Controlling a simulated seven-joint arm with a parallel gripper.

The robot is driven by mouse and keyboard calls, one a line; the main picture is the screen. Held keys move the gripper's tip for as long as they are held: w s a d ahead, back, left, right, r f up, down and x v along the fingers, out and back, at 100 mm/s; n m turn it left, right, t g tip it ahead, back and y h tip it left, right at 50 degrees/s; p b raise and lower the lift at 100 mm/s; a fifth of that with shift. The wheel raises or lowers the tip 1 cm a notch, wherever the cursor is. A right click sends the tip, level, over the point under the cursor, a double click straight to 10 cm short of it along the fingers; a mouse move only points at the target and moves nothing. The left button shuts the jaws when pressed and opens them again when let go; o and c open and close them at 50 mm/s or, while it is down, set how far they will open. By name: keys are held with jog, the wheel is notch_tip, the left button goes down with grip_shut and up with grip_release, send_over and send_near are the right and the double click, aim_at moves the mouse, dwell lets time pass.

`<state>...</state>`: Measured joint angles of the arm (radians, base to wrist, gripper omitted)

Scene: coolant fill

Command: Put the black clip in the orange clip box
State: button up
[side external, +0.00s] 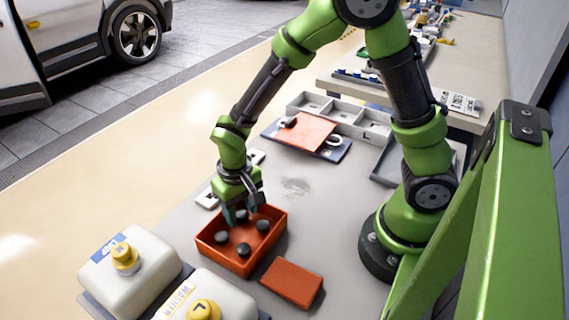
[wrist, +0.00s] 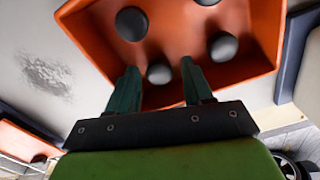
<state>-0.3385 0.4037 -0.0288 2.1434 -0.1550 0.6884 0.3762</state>
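The orange clip box (side external: 222,261) stands on the grey table and holds several round black clips, one of them at its near end (side external: 244,250). In the wrist view the box (wrist: 263,28) fills the upper middle, with black clips (wrist: 132,23) on its floor. My gripper (side external: 243,214) is above the far part of the box, pointing down. Its fingers (wrist: 160,82) are apart with nothing held between them. One black clip (wrist: 159,73) shows between the fingertips, inside the box. I cannot tell which clip is the one in the task.
A flat orange block or lid (side external: 292,282) lies right of the box. White jugs with yellow caps (side external: 130,270) stand at the front left. Behind are a dark tray with an orange sheet (side external: 305,132) and a grey compartment tray (side external: 345,112). Clear table lies between.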

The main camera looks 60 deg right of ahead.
jog(key=shift+d+r, duration=0.1)
notch_tip(320, 180, up, 12)
notch_tip(320, 180, up, 6)
jog(key=t+y, duration=0.1)
jog(key=t, duration=0.2)
send_over(242, 213)
jog(key=s+d, duration=0.4)
jog(key=s+d+r+m+t+y, duration=0.1)
jog(key=s+d+r+t, duration=0.2)
jog(key=s+r+t, duration=0.1)
jog(key=shift+s+r, duration=0.2)
jog(key=shift+s, duration=0.45)
